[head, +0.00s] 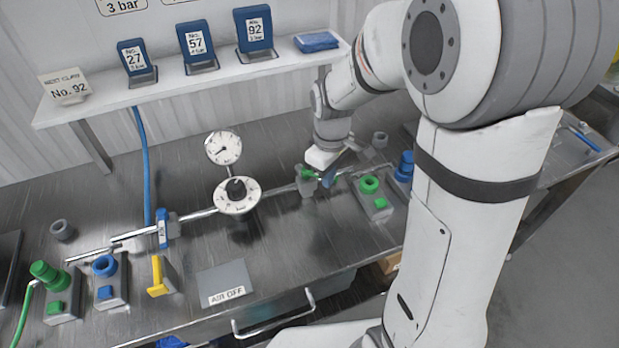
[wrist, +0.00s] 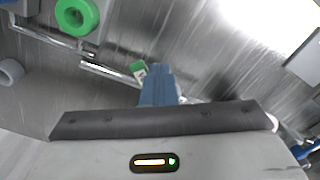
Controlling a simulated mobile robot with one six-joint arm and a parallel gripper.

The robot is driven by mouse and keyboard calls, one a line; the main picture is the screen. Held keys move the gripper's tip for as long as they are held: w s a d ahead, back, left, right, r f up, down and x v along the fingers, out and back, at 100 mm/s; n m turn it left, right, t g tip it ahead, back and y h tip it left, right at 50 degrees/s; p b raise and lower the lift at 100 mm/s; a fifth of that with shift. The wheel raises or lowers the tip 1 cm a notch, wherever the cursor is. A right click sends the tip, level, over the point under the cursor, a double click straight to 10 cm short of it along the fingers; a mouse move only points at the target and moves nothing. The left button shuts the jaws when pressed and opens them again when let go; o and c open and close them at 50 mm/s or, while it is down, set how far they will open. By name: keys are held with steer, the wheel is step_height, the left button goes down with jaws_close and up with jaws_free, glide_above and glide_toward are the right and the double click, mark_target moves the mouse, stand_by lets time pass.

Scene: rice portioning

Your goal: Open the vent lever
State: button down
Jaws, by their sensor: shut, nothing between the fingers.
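A small green lever (head: 309,173) sits on the metal pipe right of the gauge; I take it for the vent lever, as its label is too small to read. In the wrist view the green lever (wrist: 138,70) shows beside my fingertips, with its lower part hidden behind them. My gripper (head: 328,180) is shut and empty, its blue fingers together, pointing down at the pipe just right of the lever. In the wrist view my gripper (wrist: 158,72) appears close to the lever; I cannot tell whether they touch.
A round gauge (head: 223,148) and a dial regulator (head: 237,194) stand left of my gripper. A blue lever (head: 162,228) is farther left on the pipe. A green ring coupling (head: 369,184) is to the right. An AIR OFF plate (head: 222,278) lies at the table front.

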steer(key=shift+w+d, duration=0.65)
steer(key=shift+w, duration=0.3)
step_height(320, 180, up, 7)
steer(key=p, duration=0.5)
steer(key=shift+w+d, duration=0.4)
stand_by(0.5)
